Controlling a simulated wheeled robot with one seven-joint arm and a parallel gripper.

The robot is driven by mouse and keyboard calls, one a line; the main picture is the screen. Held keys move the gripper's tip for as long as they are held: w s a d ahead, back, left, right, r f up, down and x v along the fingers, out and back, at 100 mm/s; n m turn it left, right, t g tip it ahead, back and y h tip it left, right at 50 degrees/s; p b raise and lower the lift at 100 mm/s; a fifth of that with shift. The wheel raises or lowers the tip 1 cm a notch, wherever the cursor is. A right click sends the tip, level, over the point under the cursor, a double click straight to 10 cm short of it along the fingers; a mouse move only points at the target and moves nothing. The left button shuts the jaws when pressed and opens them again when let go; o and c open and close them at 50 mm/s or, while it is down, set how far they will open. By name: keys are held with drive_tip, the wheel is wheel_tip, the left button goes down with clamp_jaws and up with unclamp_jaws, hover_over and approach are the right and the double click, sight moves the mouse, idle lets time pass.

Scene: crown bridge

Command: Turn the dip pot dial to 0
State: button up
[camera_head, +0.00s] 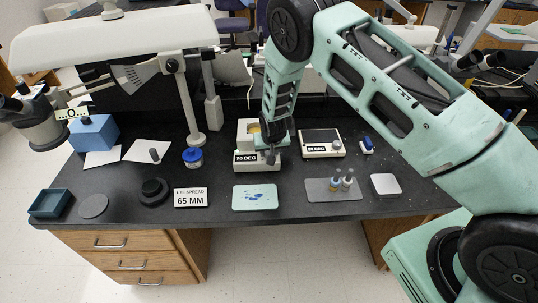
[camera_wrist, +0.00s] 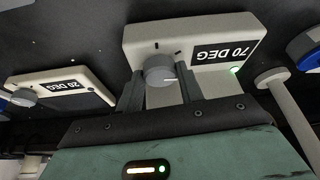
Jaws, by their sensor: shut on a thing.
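My gripper (camera_wrist: 157,90) is shut on the dial, one finger on each side. In the head view my gripper (camera_head: 271,154) is at the pot's front right and hides the dial.
A second cream unit (camera_head: 321,143), labelled 20 DEG in the wrist view, stands just right of the pot. A blue-lidded jar (camera_head: 193,157) and a lamp post (camera_head: 184,105) stand left. A teal tray (camera_head: 255,197) and a grey mat with bottles (camera_head: 325,195) lie in front.

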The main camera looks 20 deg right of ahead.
drive_tip(key=n+b, duration=0.1)
drive_tip(key=n+y+b, duration=0.1)
drive_tip(key=n, duration=0.1)
drive_tip(key=n+b, duration=0.1)
drive_tip(key=shift+d+f+y, duration=0.1)
drive_tip(key=shift+d+y, duration=0.15)
drive_tip(key=shift+y, duration=0.15)
drive_tip(key=shift+w+n+y+b, duration=0.1)
drive_tip(key=shift+n+y+b, duration=0.55)
drive_tip(key=shift+n, duration=1.15)
drive_tip(key=shift+d, duration=0.1)
drive_tip(key=shift+g, duration=0.3)
drive_tip(key=o, duration=1)
drive_tip(key=shift+d+r, duration=0.1)
drive_tip(key=shift+r, duration=0.1)
